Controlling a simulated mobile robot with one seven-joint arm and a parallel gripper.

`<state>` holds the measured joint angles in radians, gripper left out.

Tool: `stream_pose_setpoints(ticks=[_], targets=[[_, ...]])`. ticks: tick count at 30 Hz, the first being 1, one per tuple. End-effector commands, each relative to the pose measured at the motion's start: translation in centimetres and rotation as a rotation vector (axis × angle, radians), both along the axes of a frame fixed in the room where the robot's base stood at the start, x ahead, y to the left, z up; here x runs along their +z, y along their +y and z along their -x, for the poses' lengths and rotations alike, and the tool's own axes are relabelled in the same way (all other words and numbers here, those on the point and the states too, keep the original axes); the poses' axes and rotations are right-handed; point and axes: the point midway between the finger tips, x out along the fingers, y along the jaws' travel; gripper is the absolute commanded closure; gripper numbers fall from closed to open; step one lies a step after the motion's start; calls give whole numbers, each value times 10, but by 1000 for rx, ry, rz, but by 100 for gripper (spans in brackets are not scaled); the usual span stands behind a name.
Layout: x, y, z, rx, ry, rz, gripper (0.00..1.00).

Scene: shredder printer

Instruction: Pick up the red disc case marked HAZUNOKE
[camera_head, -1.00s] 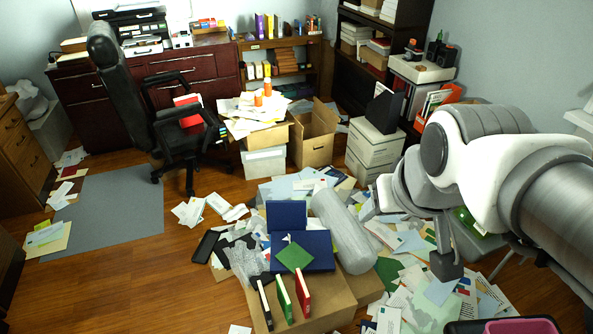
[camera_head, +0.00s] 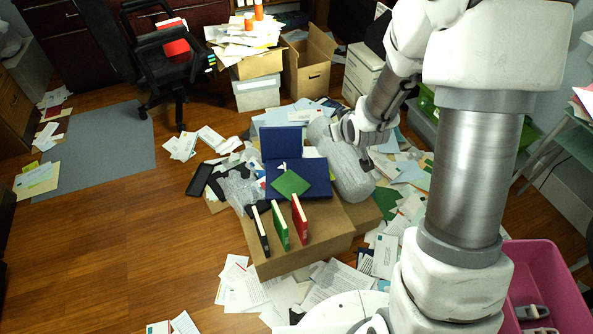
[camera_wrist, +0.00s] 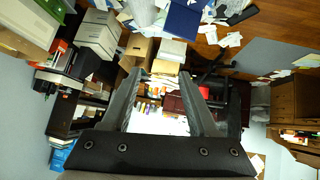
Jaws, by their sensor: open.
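The red disc case (camera_head: 299,219) stands upright on a cardboard box (camera_head: 325,232) in the head view, the rightmost of three thin cases; its lettering is too small to read. A green case (camera_head: 280,227) and a black case (camera_head: 260,231) stand apart to its left. My gripper (camera_head: 358,150) is above and to the right of the red case, beyond it, near a grey wrapped roll. In the wrist view my gripper (camera_wrist: 161,80) has its two fingers spread with nothing between them. The red case is not seen in the wrist view.
A blue box (camera_head: 300,178) with a green square (camera_head: 290,184) lies behind the cases. The grey wrapped roll (camera_head: 342,170) lies to their right. Papers litter the floor around the cardboard box. A pink bin (camera_head: 548,285) stands at lower right. Wooden floor (camera_head: 130,250) at left is clear.

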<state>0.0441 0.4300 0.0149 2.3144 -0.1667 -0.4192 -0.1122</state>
Motion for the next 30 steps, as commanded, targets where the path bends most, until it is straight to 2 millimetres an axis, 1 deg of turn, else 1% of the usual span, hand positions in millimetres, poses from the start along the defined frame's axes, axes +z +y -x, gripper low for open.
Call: stream_pose_setpoints(ticks=[1, 4, 6, 8, 9, 14, 15, 20, 21, 23, 24, 27, 30], targets=[[-31, 2, -3, 11, -4, -5, 40], [-71, 6, -10, 36, -33, -14, 40], [-99, 10, -12, 51, -54, -23, 40], [-123, 13, -13, 63, -72, -32, 40], [-140, 15, -12, 71, -83, -39, 40], [-203, 23, -4, 97, -132, -70, 40], [-219, 25, -1, 103, -143, -78, 40], [-278, 33, 20, 115, -193, -117, 40], [-293, 35, 26, 118, -205, -128, 40], [-313, 38, 37, 121, -224, -144, 40], [-327, 40, 45, 121, -237, -154, 40], [-355, 44, 65, 118, -267, -179, 40], [-375, 47, 83, 112, -293, -201, 40]])
